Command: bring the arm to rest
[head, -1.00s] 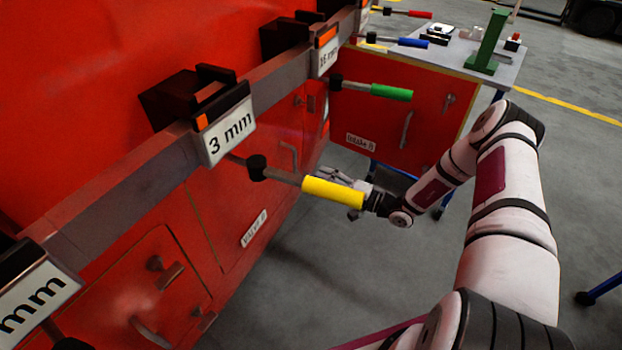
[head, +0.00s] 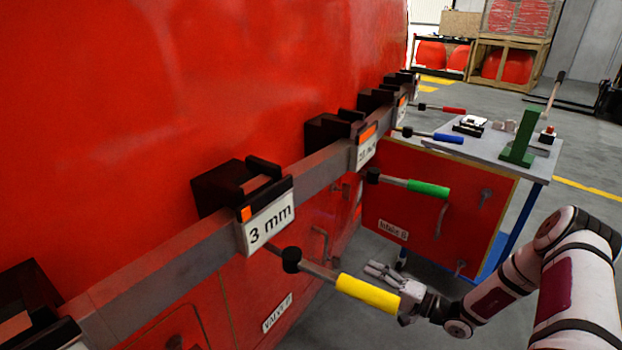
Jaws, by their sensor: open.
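My gripper (head: 383,270) is in the head view, just behind and above the yellow handle (head: 368,293). The handle hides part of it. The jaws are open with nothing seen between them. I cannot tell whether the gripper touches the yellow handle. My arm (head: 560,285) reaches in from the lower right, bent at the elbow, with its forearm low and pointing left.
A red machine wall (head: 200,110) fills the left, with a grey rail (head: 322,179) bearing labelled black blocks. Green (head: 428,188), blue (head: 434,137) and red (head: 443,109) handles stick out farther back. A grey table (head: 480,148) stands behind. Grey floor is open at right.

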